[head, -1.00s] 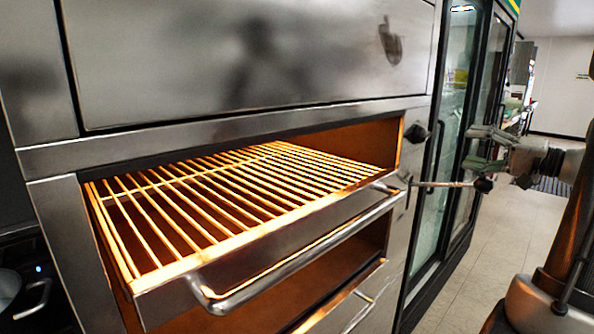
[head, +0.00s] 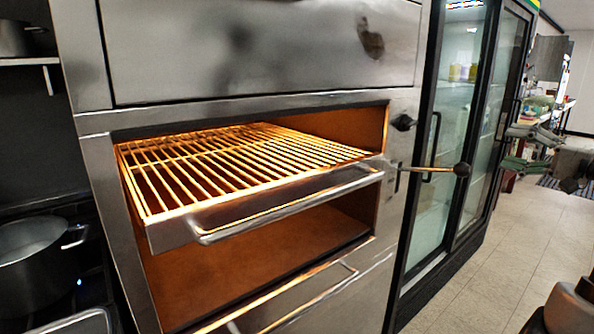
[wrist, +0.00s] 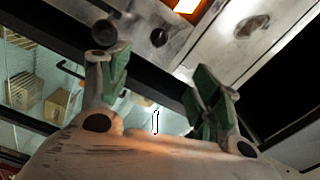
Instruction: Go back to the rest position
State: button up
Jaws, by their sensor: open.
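My gripper (head: 525,149) is at the right of the head view, in front of the glass-door fridge, with its green-padded fingers apart and nothing between them. The wrist view also shows the open gripper (wrist: 158,88), with the fridge glass and a steel front behind it. No rest position is marked in view. The steel oven (head: 95,165) stands open, with a glowing wire rack (head: 235,165) in its upper chamber. A lever with a dark round knob (head: 462,170) sticks out from the oven's right side, to the left of my gripper.
The oven's long bar handle (head: 290,205) juts out at the front. A pot (head: 30,250) stands at the left. The glass-door fridge (head: 445,130) is right of the oven.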

jog(key=s+a+f+m+g+h, duration=0.3)
jog(key=s+a+f+g+h, duration=0.15)
jog(key=s+f+g, duration=0.75)
jog(key=s+a+n+h, duration=0.3)
jog(key=s+n+h, duration=0.15)
jog(key=s, duration=0.45)
jog(key=a+r+n+t+h, duration=0.2)
jog(key=a+r+n, duration=0.2)
jog(key=a+n, duration=0.1)
jog(key=shift+a+r+n, duration=0.3)
jog(key=shift+a+n, duration=0.05)
jog(key=shift+a, duration=0.15)
